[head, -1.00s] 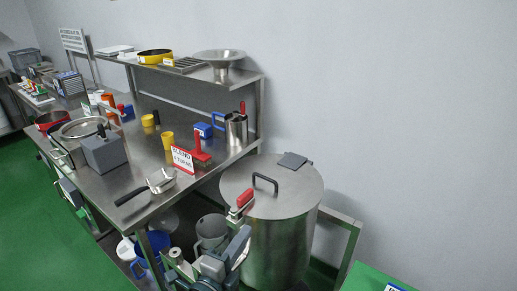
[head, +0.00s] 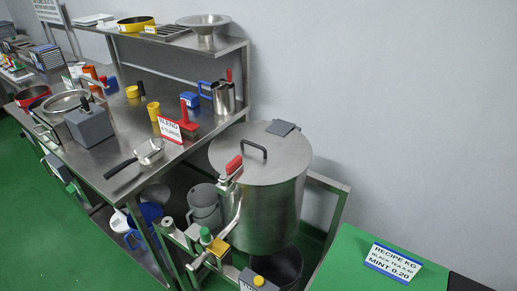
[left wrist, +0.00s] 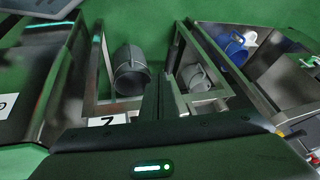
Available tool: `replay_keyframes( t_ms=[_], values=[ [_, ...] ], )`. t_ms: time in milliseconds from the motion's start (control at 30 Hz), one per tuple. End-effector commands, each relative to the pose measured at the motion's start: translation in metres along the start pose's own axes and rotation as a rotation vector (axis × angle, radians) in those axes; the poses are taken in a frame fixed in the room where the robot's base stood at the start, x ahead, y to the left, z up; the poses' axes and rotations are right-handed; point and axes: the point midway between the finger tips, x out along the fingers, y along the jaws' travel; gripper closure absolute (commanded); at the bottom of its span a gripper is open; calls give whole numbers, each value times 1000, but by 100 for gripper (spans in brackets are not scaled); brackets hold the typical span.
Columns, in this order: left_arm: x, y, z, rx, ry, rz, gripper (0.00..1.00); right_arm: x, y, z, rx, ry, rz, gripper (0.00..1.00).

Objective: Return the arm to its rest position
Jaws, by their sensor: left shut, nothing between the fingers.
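My left gripper (left wrist: 159,100) shows in the left wrist view. Its fingers are shut together with nothing between them. It hangs in the air over the green floor, and its dark body fills the bottom of that view. Beyond the fingers are a dark grey bucket (left wrist: 131,72) on the left and a grey jug (left wrist: 195,78) on the right, both apart from the fingers. Neither gripper shows in the head view. My right gripper is in no view.
In the head view a steel worktable (head: 120,175) with a shelf stands at left. A large lidded steel drum (head: 265,205) stands in the middle, with a red-handled valve at its side. A green table (head: 350,270) with a recipe card (head: 393,262) is at lower right. Green floor is clear at lower left.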

Motion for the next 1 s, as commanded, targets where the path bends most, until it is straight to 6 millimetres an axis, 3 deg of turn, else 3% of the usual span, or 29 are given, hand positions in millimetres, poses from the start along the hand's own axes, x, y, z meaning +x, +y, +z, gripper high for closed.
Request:
replay_keyframes(
  t_ms=[100,333,767,1000],
  values=[
    [-8,6,30,-78,-76,30,100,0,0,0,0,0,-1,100],
    [-21,17,76,-204,-203,73,100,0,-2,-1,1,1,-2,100],
    [60,29,98,-190,-226,79,100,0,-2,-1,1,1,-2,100],
    [132,45,136,-184,-259,88,100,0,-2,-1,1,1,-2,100]
  ],
)
